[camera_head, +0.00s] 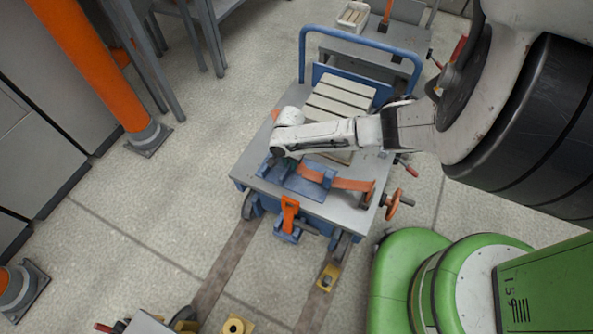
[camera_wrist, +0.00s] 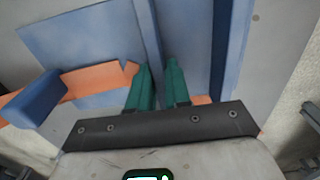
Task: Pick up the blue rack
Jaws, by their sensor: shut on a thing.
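The blue rack (camera_head: 304,185) lies on the grey top of a wheeled cart (camera_head: 325,209), near its front edge. In the wrist view the rack (camera_wrist: 95,40) shows as a flat blue base with upright ribs. My gripper (camera_wrist: 157,65) has green fingers on either side of one thin blue rib and is shut on it. An orange strip (camera_wrist: 95,78) runs across the rack beneath the fingers. In the head view my arm reaches in from the right and its wrist hides the fingers and part of the rack. I cannot tell whether the rack is clear of the cart top.
Pale slatted panels (camera_head: 340,98) lie on the cart behind my wrist. A blue tube handle (camera_head: 362,40) rises at the cart's back. An orange handwheel (camera_head: 399,204) sticks out at its right front. An orange post (camera_head: 92,60) stands left. Floor left of the cart is clear.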

